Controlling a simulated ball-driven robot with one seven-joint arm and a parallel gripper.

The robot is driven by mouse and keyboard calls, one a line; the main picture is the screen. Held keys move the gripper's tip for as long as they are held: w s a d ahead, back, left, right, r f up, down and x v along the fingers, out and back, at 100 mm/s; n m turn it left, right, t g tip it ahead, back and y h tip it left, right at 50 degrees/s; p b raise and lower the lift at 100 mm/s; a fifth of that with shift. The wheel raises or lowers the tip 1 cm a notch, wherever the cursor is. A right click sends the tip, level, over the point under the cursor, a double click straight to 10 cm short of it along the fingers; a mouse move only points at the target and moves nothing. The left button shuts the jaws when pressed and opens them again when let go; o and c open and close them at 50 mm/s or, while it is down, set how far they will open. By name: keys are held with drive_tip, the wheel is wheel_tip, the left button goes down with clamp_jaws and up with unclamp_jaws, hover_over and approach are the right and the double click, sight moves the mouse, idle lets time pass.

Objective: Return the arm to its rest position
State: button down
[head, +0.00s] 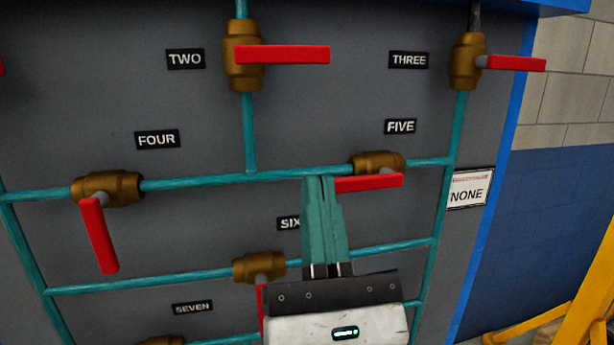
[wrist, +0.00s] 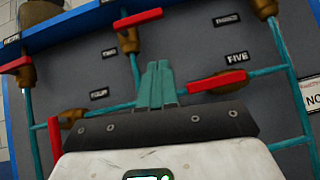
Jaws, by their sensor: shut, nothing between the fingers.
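My gripper (head: 319,180) is shut and empty, its green fingers pointing up in front of the panel (head: 330,110). In the head view it covers part of the SIX label (head: 288,223) and overlaps the left end of the red handle of valve FIVE (head: 368,183); I cannot tell whether they touch. In the wrist view my gripper (wrist: 157,68) shows shut, left of the FIVE handle (wrist: 217,82). The handles of TWO (head: 290,55), THREE (head: 516,64) and FIVE lie sideways. The handles of FOUR (head: 98,234) and SIX (head: 262,308) hang down.
Teal pipes (head: 210,180) and brass valves stand out from the panel around my gripper. A NONE sign (head: 468,188) is at the right edge. A yellow frame (head: 585,300) stands at the lower right, before a blue and pale block wall (head: 560,190).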

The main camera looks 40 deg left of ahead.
drive_tip(key=w+d+f+m+t+h, duration=0.2)
drive_tip(key=w+d+f+m+h, duration=0.35)
drive_tip(key=d+m+h, duration=0.4)
drive_tip(key=w+d+f+m+t+h, duration=0.2)
drive_tip(key=w+d+f+m+h, duration=0.2)
drive_tip(key=d+f+m+h, duration=0.5)
drive_tip(key=w+d+f+m+g+h, duration=0.1)
drive_tip(key=d+f+m+g+h, duration=0.55)
drive_tip(key=d+f+m, duration=0.8)
drive_tip(key=s+d+f+m+g+y+p, duration=0.1)
drive_tip(key=s+d+f+m+g, duration=0.1)
drive_tip(key=s+d+f+g, duration=0.4)
drive_tip(key=s+d+f+m+g+y, duration=0.1)
drive_tip(key=s+d+f+m+g, duration=0.1)
drive_tip(key=d+f, duration=0.35)
drive_tip(key=s+f+m+g+y, duration=0.1)
drive_tip(key=s+f+m+g, duration=0.2)
drive_tip(key=s+f, duration=0.3)
drive_tip(key=s+f+m+g+y, duration=0.2)
drive_tip(key=s+f+m+g, duration=0.2)
drive_tip(key=s, duration=0.7)
wheel_tip(320, 180, down, 2)
drive_tip(key=shift+s+d+f+p, duration=0.15)
drive_tip(key=shift+s+d+p, duration=0.15)
drive_tip(key=shift+s+p, duration=0.05)
